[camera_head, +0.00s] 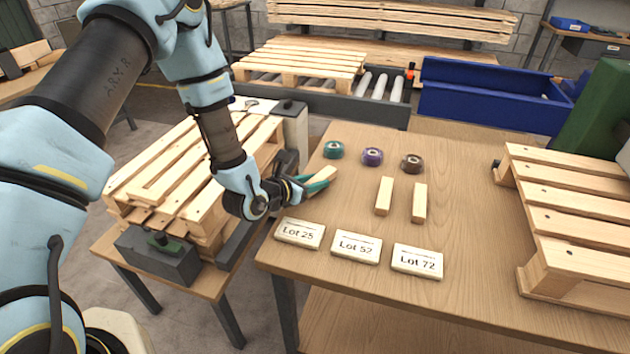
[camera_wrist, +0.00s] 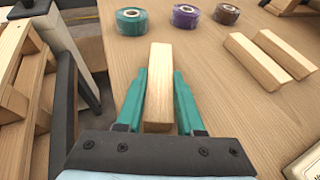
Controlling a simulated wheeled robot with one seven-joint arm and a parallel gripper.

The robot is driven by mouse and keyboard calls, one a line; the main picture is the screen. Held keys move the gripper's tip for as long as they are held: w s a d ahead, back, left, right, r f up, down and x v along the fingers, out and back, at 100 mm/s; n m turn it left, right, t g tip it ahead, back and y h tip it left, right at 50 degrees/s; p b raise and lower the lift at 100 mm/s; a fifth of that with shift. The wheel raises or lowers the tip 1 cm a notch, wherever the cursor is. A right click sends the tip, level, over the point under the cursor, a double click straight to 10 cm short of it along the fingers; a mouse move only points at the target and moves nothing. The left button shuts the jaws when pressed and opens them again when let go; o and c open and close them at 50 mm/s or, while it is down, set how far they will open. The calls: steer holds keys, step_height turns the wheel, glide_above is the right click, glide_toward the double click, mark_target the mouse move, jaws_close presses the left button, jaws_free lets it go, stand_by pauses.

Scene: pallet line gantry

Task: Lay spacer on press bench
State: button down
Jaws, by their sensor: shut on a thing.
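My gripper (camera_head: 316,183) has teal fingers and is shut on a pale wooden spacer (camera_head: 324,173), over the left part of the wooden table (camera_head: 455,180). In the wrist view the spacer (camera_wrist: 159,85) lies lengthwise between the fingers (camera_wrist: 160,100), its far end sticking out past their tips. I cannot tell how far it is above the tabletop. Two similar spacers (camera_head: 384,196) (camera_head: 420,203) lie side by side on the table, to the right of my gripper. A lower bench (camera_head: 205,283) at the left carries a slatted pallet (camera_head: 190,165) and dark clamp-like blocks; I cannot tell whether it is the press bench.
Teal (camera_head: 333,149), purple (camera_head: 372,156) and brown (camera_head: 412,163) tape rolls stand behind the spacers. Lot 25 (camera_head: 299,233), Lot 52 (camera_head: 356,246) and Lot 72 (camera_head: 417,260) plates lie along the front edge. A pallet (camera_head: 570,220) occupies the table's right side. A blue bin (camera_head: 490,95) is behind.

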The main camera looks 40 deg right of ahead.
steer(key=shift+c, duration=2.3)
jaws_free()
steer(key=shift+a, duration=0.1)
